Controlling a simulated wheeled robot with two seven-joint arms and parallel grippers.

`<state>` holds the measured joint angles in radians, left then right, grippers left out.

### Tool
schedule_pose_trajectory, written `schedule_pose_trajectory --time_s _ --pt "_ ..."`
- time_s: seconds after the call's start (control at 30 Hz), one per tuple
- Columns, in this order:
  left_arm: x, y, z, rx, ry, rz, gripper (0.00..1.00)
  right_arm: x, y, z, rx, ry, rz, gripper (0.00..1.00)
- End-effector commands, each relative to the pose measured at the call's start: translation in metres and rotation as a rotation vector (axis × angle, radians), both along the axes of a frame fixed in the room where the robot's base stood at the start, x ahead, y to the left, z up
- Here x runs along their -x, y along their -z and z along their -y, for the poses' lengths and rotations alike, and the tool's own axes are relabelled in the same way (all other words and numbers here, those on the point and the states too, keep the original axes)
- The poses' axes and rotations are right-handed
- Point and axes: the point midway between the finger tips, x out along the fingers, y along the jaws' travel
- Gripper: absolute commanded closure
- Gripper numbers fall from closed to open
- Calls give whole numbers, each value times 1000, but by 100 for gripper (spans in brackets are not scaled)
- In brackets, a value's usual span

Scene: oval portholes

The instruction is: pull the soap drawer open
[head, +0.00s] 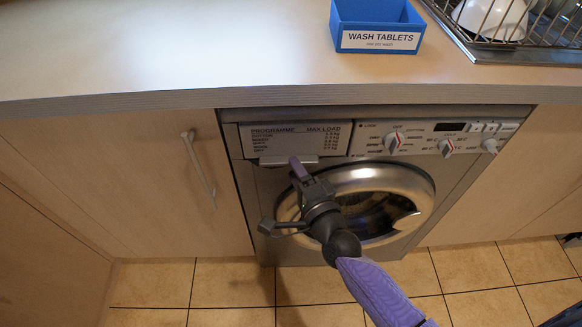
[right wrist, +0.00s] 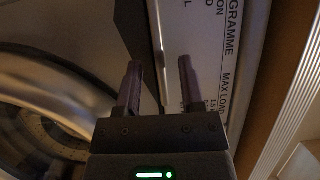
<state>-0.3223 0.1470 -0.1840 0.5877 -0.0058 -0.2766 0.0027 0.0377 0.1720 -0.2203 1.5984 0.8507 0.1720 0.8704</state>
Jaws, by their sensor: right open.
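The soap drawer (head: 295,140) is the panel at the top left of the washing machine, with a printed programme and load label. It looks flush with the machine's front. A pale lip-like handle (head: 275,161) runs along its lower edge. My right gripper (head: 297,166) is at this handle and hides part of it. In the right wrist view, its two fingers (right wrist: 160,82) are apart, with a thin edge of the drawer (right wrist: 158,40) running between them. I cannot tell whether either finger touches it. The label (right wrist: 205,50) lies behind the right-hand finger. My left gripper is not in view.
The round door (head: 418,190) of the machine is below, partly behind my right arm. Dials (head: 393,141) sit right of the drawer. The worktop edge (head: 150,100) overhangs above. A blue wash tablets box (head: 375,14) and a dish rack (head: 545,30) stand on top. A cupboard handle (head: 199,165) is at left.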

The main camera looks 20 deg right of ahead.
Motion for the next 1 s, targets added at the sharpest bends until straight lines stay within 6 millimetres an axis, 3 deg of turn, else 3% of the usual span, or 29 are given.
schedule_pose_trajectory --time_s 0.17,0.43,0.7,1.0 --pt "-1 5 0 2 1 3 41 -15 1 -2 0 -1 -1 50" --pt "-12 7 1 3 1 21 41 -17 0 -2 2 -1 -1 50" --pt "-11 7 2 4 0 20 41 -17 0 -2 2 -1 -2 100" --pt "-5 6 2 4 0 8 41 -17 0 -2 3 -1 -2 100"
